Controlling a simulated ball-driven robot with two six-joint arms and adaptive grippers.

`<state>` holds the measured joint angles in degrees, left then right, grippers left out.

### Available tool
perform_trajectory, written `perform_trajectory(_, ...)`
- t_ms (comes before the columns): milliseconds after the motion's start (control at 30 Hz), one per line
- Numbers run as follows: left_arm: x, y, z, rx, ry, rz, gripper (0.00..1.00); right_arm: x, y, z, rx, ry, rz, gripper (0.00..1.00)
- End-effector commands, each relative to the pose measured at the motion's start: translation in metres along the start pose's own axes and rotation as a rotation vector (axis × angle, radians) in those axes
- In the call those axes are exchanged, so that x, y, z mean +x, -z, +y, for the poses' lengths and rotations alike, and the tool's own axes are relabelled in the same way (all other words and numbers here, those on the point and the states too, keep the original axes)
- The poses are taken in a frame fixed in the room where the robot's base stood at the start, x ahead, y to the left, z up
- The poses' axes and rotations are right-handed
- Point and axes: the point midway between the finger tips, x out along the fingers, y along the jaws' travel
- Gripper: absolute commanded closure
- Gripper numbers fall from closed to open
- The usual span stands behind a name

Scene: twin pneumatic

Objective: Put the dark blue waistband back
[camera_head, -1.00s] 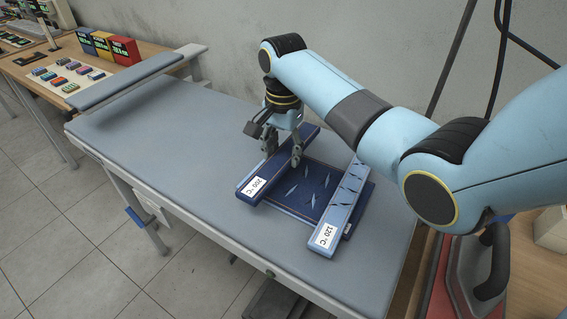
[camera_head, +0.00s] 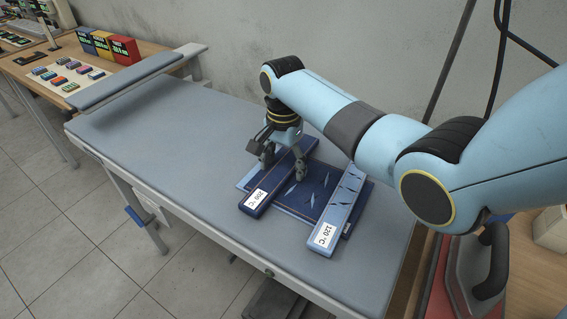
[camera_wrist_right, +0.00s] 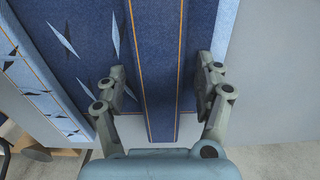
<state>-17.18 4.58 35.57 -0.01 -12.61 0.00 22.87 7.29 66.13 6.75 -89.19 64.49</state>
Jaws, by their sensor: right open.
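The dark blue waistband (camera_head: 277,178), with a white "200 °C" label at its near end, lies across the left part of a dark blue slashed panel (camera_head: 315,183). My right gripper (camera_head: 284,169) is above it, pointing down. In the right wrist view, the waistband (camera_wrist_right: 158,70) with orange edge lines runs between the gripper's fingers (camera_wrist_right: 162,72). The fingers are apart, with a small gap visible on each side. The light blue waistband (camera_head: 342,203), labelled "120 °C", lies along the panel's right side. My left gripper is out of view.
The grey ironing table (camera_head: 160,128) is clear to the left. A narrow padded board (camera_head: 128,82) stands at its far left. A side table holds coloured boxes (camera_head: 124,50) and small blocks.

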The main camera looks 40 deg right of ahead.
Motion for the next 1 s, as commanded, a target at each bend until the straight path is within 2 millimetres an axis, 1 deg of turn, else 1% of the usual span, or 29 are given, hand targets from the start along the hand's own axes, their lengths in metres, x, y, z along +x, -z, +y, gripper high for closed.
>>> perform_trajectory(167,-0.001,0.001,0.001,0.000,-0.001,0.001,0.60,-0.006,0.000,0.000,0.000,0.001,0.000,0.30)
perform_trajectory(267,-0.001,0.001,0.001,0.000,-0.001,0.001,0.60,-0.020,0.001,-0.001,0.000,0.002,0.002,0.30)
perform_trajectory(500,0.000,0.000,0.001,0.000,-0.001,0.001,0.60,-0.074,0.001,-0.001,-0.001,0.004,0.002,0.30)
perform_trajectory(600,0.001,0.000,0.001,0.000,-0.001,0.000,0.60,-0.094,0.001,-0.001,0.000,0.003,0.002,0.30)
perform_trajectory(700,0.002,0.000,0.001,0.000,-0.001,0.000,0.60,-0.109,0.001,-0.001,0.000,0.003,0.002,0.30)
perform_trajectory(833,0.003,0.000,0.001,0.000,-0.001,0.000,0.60,-0.120,0.000,0.000,0.001,0.000,0.000,0.30)
perform_trajectory(1000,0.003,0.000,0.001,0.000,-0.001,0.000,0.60,-0.123,0.000,0.000,0.001,0.000,0.000,0.30)
